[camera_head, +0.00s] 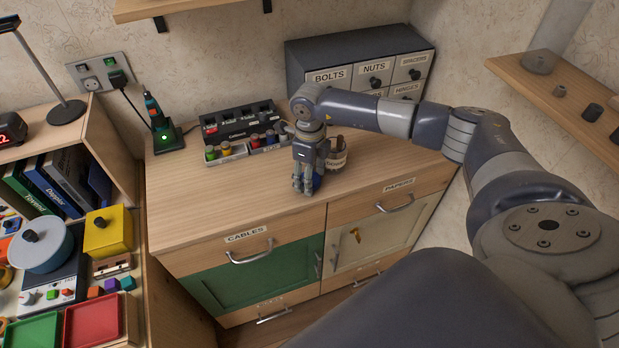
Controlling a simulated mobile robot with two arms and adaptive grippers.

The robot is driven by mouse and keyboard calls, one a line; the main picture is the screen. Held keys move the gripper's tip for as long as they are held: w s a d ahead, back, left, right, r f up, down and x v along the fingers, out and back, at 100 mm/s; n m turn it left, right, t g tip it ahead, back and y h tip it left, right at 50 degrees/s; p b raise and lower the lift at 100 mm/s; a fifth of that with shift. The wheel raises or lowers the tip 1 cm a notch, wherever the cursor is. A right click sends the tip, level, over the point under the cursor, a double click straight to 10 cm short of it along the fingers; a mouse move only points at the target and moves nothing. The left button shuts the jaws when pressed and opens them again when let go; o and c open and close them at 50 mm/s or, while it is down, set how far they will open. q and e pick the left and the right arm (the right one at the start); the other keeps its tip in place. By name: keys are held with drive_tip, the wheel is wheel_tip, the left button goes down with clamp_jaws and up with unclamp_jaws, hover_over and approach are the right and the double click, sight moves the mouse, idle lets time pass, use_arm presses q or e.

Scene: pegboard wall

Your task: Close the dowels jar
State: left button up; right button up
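A small round jar (337,161) with a pale label stands on the wooden cabinet top; its writing is too small to read surely. Something brown shows at its top, and I cannot tell whether a lid is there. My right gripper (303,188) points down just left of and in front of the jar, hiding part of its left side. The fingers look close together near the cabinet top, but I cannot tell whether they are open or shut. A bit of blue shows beside the fingers; I cannot tell what it is. My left gripper is not in view.
Small trays with coloured items (226,152) and a dark rack (237,119) stand behind the gripper. A grey drawer unit (335,55) is at the back. A green-lit charger (164,136) stands at left. The cabinet top (215,200) is clear at front left. A wall shelf (560,105) juts out right.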

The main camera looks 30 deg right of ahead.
drive_tip(key=c, duration=0.4)
drive_tip(key=shift+r, duration=0.1)
drive_tip(key=shift+r+b, duration=0.45)
drive_tip(key=shift+r, duration=0.1)
wheel_tip(320, 180, up, 2)
drive_tip(key=shift+s+a+r+b, duration=0.1)
drive_tip(key=shift+s+a+b, duration=0.05)
drive_tip(key=shift+b, duration=0.45)
drive_tip(key=s+a+b, duration=0.1)
drive_tip(key=s+a, duration=0.2)
drive_tip(key=s+a+r+b, duration=0.1)
drive_tip(key=s+a, duration=0.3)
drive_tip(key=s+a+b, duration=0.2)
drive_tip(key=s+a, duration=0.1)
drive_tip(key=s, duration=0.1)
drive_tip(key=shift+s+a+r, duration=0.2)
drive_tip(key=shift+a+r, duration=0.1)
drive_tip(key=shift+a, duration=0.1)
